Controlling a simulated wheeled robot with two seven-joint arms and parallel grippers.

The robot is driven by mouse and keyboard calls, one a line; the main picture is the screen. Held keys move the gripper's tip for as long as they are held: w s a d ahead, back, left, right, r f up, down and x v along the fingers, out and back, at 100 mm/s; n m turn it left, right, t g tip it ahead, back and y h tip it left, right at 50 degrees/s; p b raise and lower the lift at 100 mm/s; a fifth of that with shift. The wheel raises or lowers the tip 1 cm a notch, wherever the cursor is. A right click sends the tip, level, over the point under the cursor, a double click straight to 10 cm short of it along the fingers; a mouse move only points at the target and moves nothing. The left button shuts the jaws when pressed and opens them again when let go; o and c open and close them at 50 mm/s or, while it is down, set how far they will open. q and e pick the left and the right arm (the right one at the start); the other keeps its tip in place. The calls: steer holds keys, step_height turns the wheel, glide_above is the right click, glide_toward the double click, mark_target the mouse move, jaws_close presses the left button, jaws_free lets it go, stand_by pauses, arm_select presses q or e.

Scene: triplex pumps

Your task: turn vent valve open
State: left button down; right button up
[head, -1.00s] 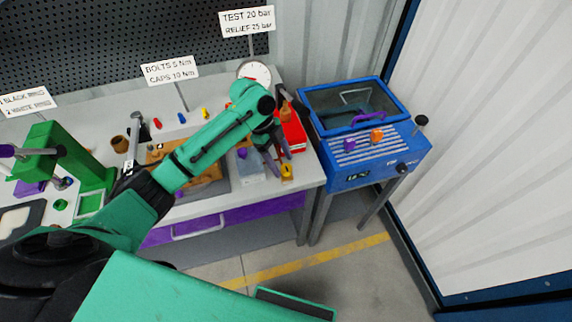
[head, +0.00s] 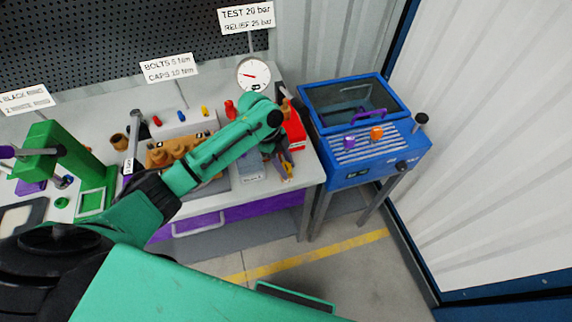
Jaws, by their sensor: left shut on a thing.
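My left arm reaches across the bench from the left, and its gripper (head: 284,164) points down at the bench's front right corner. A grey block (head: 251,170) sits just left of the fingers. The round pressure gauge (head: 254,75) stands behind the arm, under the "TEST 20 bar" sign (head: 246,18).
A red box (head: 295,132) lies close behind the gripper. The blue tank (head: 370,150) with an orange knob and a purple knob stands right of the bench. An orange-brown pump body (head: 172,152) and a green press (head: 62,160) are to the left.

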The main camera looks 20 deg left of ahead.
arm_select(q)
steer(key=shift+r+n+t+p, duration=0.25)
steer(key=shift+n+t+p, duration=0.15)
steer(key=shift+n+p, duration=0.7)
steer(key=n+t+p, duration=0.1)
steer(key=n+p, duration=0.1)
steer(key=p, duration=0.1)
steer(key=n+t+p, duration=0.1)
steer(key=n, duration=0.2)
steer(key=shift+f+p, duration=0.1)
steer(key=shift+p, duration=0.25)
steer(key=shift+f+n+t+y, duration=0.1)
steer(key=shift+n+t+y, duration=0.25)
steer(key=shift+n, duration=0.55)
steer(key=n, duration=0.2)
steer(key=shift+n+t+y, duration=0.35)
steer(key=shift+n, duration=0.05)
steer(key=n+y, duration=0.1)
steer(key=n, duration=0.2)
steer(key=n+t+y, duration=0.1)
steer(key=n, duration=0.1)
steer(key=shift+n, duration=0.4)
